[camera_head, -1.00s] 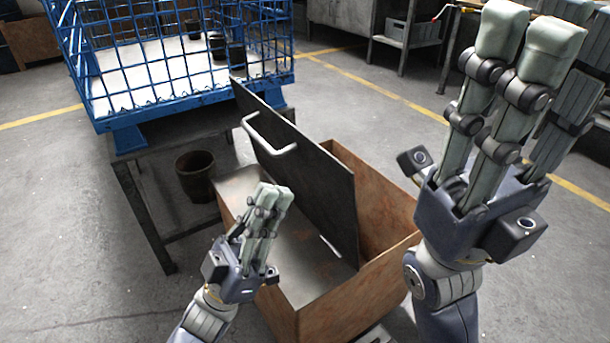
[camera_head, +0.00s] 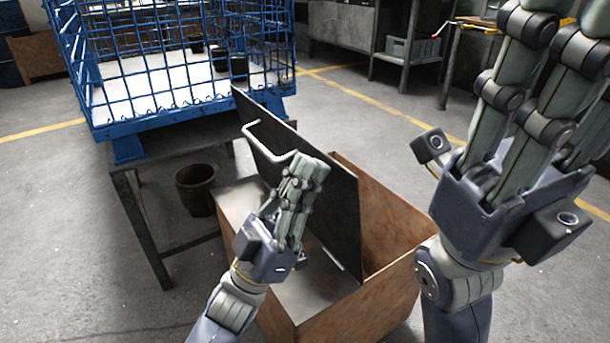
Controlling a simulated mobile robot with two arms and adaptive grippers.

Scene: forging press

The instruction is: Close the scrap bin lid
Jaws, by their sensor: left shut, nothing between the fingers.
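The scrap bin (camera_head: 360,305) is a rust-brown open box at the lower middle. Its dark flat lid (camera_head: 330,205) stands raised and steeply tilted above it. The right part of the bin's inside shows open. A pale bar handle (camera_head: 262,145) is on the lid's left face. My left gripper (camera_head: 310,172) is shut and empty in front of that face, with its fingertips overlapping the handle's right end in view. I cannot tell whether they touch. My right gripper (camera_head: 545,30) is large and close to the camera at the right, fingertips cut off by the top edge.
A blue wire cage (camera_head: 110,120) with several dark cups stands on a dark metal stand (camera_head: 145,225) at the left. A dark bucket (camera_head: 195,188) is below it. Workbenches line the back. The grey floor (camera_head: 70,250) at the lower left is clear.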

